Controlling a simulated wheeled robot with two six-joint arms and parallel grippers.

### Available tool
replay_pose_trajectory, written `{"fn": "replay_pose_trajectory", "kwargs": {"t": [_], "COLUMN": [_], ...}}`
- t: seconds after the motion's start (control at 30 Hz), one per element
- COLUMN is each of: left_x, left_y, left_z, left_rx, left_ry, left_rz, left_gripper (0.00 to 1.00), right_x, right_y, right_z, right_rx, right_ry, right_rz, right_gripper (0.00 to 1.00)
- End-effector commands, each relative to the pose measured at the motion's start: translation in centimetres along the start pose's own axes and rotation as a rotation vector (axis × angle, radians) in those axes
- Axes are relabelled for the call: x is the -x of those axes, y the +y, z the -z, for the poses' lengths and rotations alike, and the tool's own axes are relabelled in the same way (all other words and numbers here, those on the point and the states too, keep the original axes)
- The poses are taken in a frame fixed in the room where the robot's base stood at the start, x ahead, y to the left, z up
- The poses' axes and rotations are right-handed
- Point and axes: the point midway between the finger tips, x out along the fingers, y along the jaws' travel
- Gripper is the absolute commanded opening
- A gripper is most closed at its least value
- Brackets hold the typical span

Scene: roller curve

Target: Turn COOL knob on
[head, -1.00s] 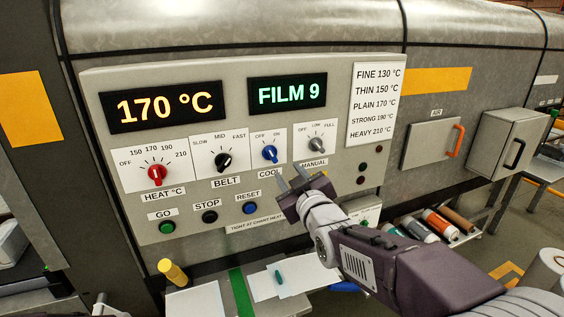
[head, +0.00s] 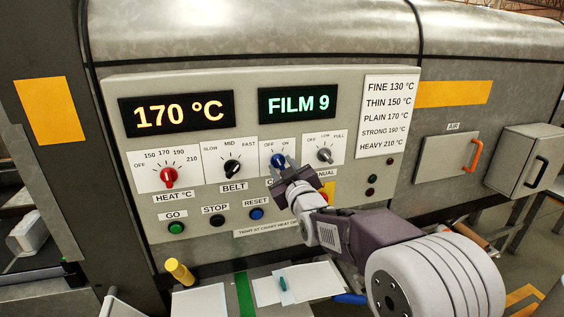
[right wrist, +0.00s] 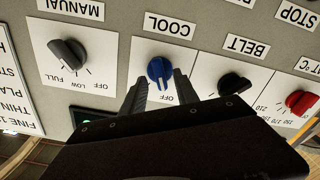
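The blue COOL knob (head: 278,161) is on the control panel (head: 330,205), on a white plate marked OFF and ON, between the BELT knob and the MANUAL knob. In the right wrist view the blue knob (right wrist: 160,71) shows upside down under its COOL label; its ridge is nearly upright, leaning slightly. My right gripper (head: 283,167) is open at the knob. In the wrist view its two fingers (right wrist: 160,88) stand on either side of the knob's lower part, with gaps. I cannot tell contact. The gripper hides part of the COOL label in the head view. My left gripper is not in view.
The black BELT knob (head: 232,168) and red HEAT knob (head: 169,178) lie to the left, the grey MANUAL knob (head: 324,155) close to the right. GO (head: 176,228), STOP (head: 217,221) and RESET (head: 256,214) buttons sit below.

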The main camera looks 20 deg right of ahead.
Motion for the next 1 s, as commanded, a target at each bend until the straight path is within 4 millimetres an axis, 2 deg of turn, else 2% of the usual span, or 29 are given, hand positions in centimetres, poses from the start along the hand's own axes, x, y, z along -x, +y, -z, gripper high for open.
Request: {"fn": "replay_pose_trajectory", "kwargs": {"t": [0.3, 0.43, 0.77, 1.0], "left_x": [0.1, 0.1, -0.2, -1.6], "left_y": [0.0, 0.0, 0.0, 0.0], "left_z": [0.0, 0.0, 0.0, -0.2], "left_rx": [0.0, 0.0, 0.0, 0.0], "left_ry": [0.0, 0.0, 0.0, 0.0], "left_rz": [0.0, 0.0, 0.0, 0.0], "left_gripper": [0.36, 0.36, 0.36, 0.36], "right_x": [-0.5, -0.5, -0.5, -0.5], "right_y": [0.0, 0.0, -0.1, -0.1], "right_z": [-0.1, -0.1, -0.1, -0.3], "right_rx": [0.0, 0.0, -0.019, -0.132], "right_ry": [0.0, 0.0, 0.001, 0.002], "right_rz": [0.0, 0.0, 0.0, -0.001], "right_gripper": [0.36, 0.0, 0.0, 0.0]}}
